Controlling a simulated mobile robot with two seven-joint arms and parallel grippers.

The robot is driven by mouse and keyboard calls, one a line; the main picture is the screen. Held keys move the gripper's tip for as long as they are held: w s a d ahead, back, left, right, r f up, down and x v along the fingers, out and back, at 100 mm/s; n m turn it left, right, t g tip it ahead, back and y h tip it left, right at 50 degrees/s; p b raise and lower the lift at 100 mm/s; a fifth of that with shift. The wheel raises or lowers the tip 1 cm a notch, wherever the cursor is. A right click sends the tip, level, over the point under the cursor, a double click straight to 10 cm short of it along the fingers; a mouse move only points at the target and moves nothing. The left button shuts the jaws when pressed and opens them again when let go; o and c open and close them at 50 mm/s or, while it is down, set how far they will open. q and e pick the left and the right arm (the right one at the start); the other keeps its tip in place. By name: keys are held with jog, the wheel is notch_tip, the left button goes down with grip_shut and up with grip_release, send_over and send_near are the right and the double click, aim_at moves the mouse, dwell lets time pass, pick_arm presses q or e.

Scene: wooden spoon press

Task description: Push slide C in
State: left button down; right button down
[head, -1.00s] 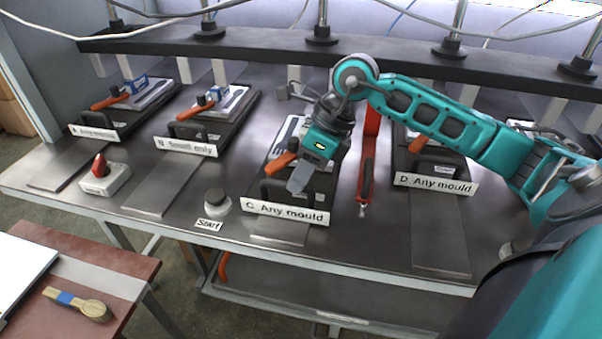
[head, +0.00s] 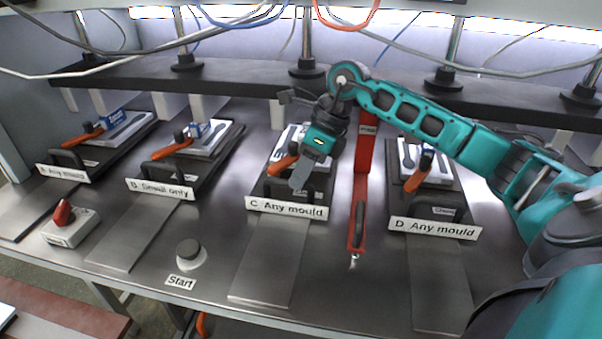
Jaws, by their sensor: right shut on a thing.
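Slide C (head: 287,208) is a dark plate with a front label reading "C Any mould" and a black handle, partly hidden behind my gripper. A pale mould with an orange-handled clamp (head: 283,165) sits on it. My right gripper (head: 302,178) is at the front of slide C, shut on its handle; the fingertips' grip is partly hidden. A long bare stretch of steel track (head: 268,262) shows in front of the slide. My left gripper is not in view.
Slide A (head: 62,172), slide B (head: 160,188) and slide D (head: 434,229) stand on either side. A red tool (head: 361,195) lies between C and D. A Start button (head: 190,252) and a red-switch box (head: 68,222) are near the front. A dark press beam (head: 235,78) spans the back.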

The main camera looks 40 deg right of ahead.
jog(key=shift+w+d+r, duration=0.15)
jog(key=shift+d, duration=0.1)
jog(key=c, duration=1.2)
grip_release()
jog(key=shift+w, duration=0.1)
jog(key=shift+o, duration=0.5)
jog(key=v, duration=0.7)
jog(key=shift+r, duration=0.2)
